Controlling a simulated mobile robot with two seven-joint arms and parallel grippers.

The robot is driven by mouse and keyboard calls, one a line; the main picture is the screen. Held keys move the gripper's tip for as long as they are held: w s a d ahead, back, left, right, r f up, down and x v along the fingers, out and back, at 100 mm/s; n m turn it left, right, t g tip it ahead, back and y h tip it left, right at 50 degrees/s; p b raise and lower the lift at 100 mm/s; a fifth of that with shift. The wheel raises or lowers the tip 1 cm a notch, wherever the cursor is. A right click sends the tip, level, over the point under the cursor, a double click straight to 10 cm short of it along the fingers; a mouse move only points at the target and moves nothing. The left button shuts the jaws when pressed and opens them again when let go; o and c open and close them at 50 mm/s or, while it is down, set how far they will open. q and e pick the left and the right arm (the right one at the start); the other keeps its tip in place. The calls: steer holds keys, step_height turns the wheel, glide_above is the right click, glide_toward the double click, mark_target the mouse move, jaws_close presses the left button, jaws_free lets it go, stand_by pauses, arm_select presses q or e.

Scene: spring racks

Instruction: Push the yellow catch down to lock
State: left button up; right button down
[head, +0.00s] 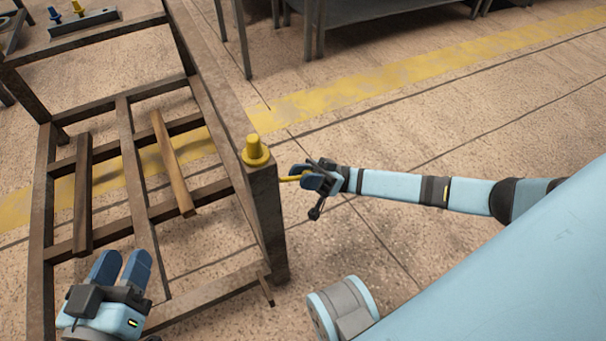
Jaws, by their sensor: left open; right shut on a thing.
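The yellow catch (288,179) is a thin bar sticking out from the right side of the brown rack's near corner post (266,215), just below its top. My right gripper (302,176) is shut on the catch's outer end; the fingers hide part of it. My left gripper (123,256) is open and empty, its blue fingers pointing up the picture in front of the rack's lower left part. The brown metal rack (128,150) has an open frame with crossbars.
A yellow cone-shaped peg (256,150) stands on the post top, close to my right gripper. A loose-looking wooden slat (172,165) lies across the bars. Other racks (370,20) stand at the back.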

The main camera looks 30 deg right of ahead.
steer(key=shift+d+f, duration=0.1)
steer(key=shift+f, duration=0.15)
stand_by(0.3)
steer(key=c, duration=0.9)
jaws_free()
steer(key=shift+o, duration=0.4)
steer(key=shift+r, duration=0.1)
steer(key=v, duration=1.3)
steer(key=shift+d+f, duration=0.3)
